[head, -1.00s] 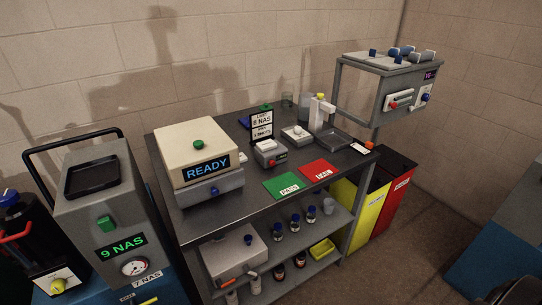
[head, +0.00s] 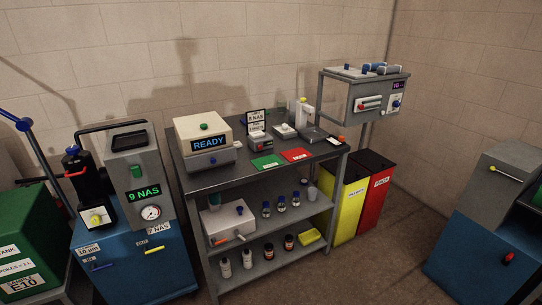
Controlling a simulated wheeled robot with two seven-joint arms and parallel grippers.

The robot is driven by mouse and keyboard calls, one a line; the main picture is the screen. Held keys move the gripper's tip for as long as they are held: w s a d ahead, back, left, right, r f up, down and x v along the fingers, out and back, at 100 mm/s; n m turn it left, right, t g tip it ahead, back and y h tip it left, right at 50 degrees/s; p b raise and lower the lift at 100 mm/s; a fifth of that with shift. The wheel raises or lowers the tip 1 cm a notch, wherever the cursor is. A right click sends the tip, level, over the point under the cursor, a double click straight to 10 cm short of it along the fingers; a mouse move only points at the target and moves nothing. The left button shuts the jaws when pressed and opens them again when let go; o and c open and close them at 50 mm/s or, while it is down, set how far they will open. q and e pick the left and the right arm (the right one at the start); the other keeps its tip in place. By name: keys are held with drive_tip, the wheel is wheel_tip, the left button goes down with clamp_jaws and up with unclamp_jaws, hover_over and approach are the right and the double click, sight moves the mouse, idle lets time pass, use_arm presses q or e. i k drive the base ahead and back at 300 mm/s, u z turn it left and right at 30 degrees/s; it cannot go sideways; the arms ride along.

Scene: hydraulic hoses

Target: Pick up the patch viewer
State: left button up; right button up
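No thing in the head view carries a readable label naming it the patch viewer. A small grey device with a white top and a dark front display (head: 261,143) stands on the dark bench top, in front of a black-framed sign (head: 256,121) reading 8 NAS. A low pale unit (head: 284,131) sits to its right, near a white dispenser-like stand (head: 303,114). I cannot tell which of these is the viewer. Neither of my grippers is in view. Nothing touches these things.
The bench (head: 213,183) also bears a cream box on a grey base reading READY (head: 204,134), a green card (head: 267,162) and a red card (head: 295,155). Yellow (head: 342,208) and red (head: 375,205) bins stand right. A blue cabinet (head: 135,262) stands left. Floor is clear at front right.

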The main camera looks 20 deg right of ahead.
sight(266, 141)
drive_tip(key=z, duration=1.05)
drive_tip(key=i, duration=0.85)
drive_tip(key=z, duration=0.5)
drive_tip(key=i, duration=0.95)
drive_tip(key=u, duration=0.95)
drive_tip(key=i, duration=0.9)
drive_tip(key=u, duration=0.85)
